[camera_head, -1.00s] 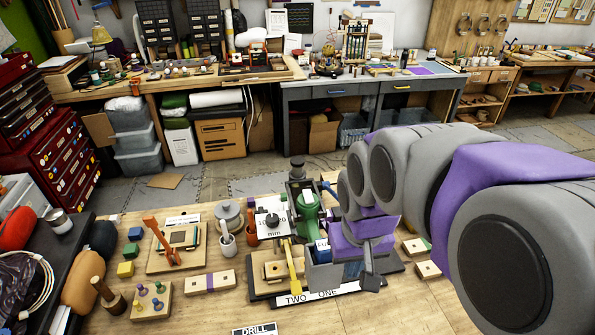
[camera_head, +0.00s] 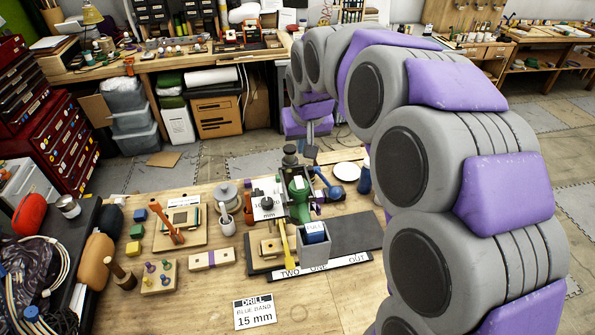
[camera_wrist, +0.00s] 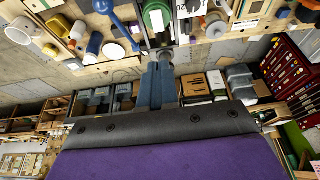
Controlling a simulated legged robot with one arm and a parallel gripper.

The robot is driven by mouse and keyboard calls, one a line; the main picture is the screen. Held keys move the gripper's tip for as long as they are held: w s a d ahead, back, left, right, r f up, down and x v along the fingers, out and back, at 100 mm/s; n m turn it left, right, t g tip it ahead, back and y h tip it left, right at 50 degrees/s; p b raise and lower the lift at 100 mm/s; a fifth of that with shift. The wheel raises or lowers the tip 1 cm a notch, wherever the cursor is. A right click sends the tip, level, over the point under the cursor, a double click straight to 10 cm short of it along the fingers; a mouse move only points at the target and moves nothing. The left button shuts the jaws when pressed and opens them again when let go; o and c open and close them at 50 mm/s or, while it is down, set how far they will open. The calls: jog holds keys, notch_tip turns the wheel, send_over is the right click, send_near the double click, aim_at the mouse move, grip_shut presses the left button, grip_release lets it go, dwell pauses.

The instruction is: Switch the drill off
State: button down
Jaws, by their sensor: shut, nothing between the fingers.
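The drill (camera_head: 298,192) is a green and dark grey machine on a dark base board (camera_head: 355,232) on the wooden bench. A white plate marked in mm (camera_head: 268,206) and a yellow lever (camera_head: 285,245) are at its left and front. I cannot make out its switch or whether it is running. My gripper (camera_head: 310,142) is shut and empty, above and beyond the drill, fingers pointing down. In the wrist view my shut fingers (camera_wrist: 163,64) show below the green drill body (camera_wrist: 157,15), and I see no contact.
A card reading DRILL, BLUE BAND, 15 mm (camera_head: 255,312) lies in front. A white dish (camera_head: 347,171) is behind right.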

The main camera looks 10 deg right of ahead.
aim_at(298, 178)
jog(key=x, duration=0.4)
jog(key=p+x, duration=0.1)
jog(key=x, duration=0.4)
jog(key=s+x, duration=0.1)
jog(key=x, duration=0.4)
jog(key=shift+f, duration=0.1)
jog(key=shift+w, duration=0.1)
